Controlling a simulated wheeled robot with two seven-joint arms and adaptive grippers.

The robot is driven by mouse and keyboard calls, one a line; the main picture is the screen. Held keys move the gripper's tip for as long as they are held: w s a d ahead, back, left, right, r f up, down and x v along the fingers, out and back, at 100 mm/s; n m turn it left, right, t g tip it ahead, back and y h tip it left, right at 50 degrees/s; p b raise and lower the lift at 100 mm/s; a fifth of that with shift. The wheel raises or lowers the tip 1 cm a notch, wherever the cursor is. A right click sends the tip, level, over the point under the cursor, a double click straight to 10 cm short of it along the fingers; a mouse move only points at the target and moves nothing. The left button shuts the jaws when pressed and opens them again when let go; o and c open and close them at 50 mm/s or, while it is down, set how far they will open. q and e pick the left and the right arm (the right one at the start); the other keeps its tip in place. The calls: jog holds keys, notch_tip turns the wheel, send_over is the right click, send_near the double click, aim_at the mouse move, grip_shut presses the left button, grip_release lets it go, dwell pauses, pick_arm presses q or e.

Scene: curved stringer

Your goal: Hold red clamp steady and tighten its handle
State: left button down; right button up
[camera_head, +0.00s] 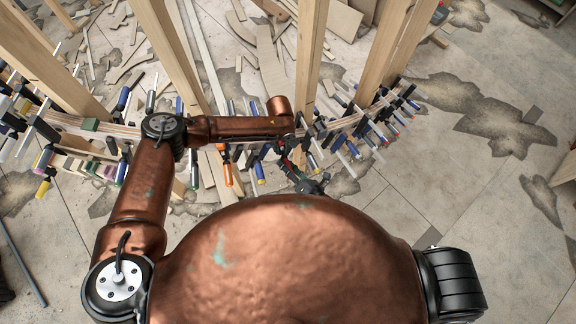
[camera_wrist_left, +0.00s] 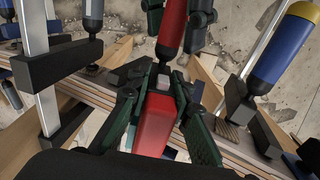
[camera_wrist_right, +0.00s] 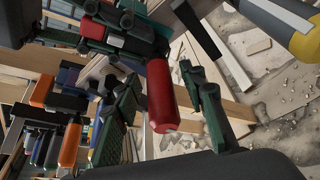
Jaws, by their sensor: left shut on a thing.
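The red clamp (camera_wrist_left: 155,125) shows in the left wrist view as a red body between the fingers of my left gripper (camera_wrist_left: 160,82), which is shut on it. Its red handle (camera_wrist_left: 173,25) points away at the top of that view. In the right wrist view the handle (camera_wrist_right: 161,95) stands between the fingers of my right gripper (camera_wrist_right: 168,92). The right gripper is open, with a gap between the handle and its right finger. In the head view the red clamp (camera_head: 283,157) is small and partly hidden by my grippers.
Bar clamps line the curved wooden stringer (camera_head: 130,130) on both sides. A blue-and-yellow clamp handle (camera_wrist_left: 281,50) is close to the right of my left gripper. An orange clamp handle (camera_wrist_right: 70,145) is left of my right gripper. Upright wooden posts (camera_head: 310,50) rise behind the stringer.

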jog(key=shift+c, duration=0.4)
grip_shut()
dwell(0.4)
jog(key=m+y, duration=0.1)
jog(key=m, duration=0.1)
jog(key=m+y, duration=0.1)
jog(key=m, duration=0.1)
jog(key=shift+d+f+t, duration=0.1)
jog(key=shift+f+t, duration=0.05)
jog(key=shift+t, duration=0.25)
jog(key=m+t+y, duration=0.1)
jog(key=m, duration=0.3)
jog(key=m+t, duration=0.2)
jog(key=m, duration=0.3)
jog(key=shift+f, duration=0.1)
jog(key=m+t, duration=0.1)
jog(key=m, duration=0.2)
jog(key=m+t, duration=0.1)
jog(key=m, duration=0.2)
jog(key=shift+h, duration=0.4)
jog(key=shift+m+t, duration=0.4)
jog(key=shift+m, duration=0.1)
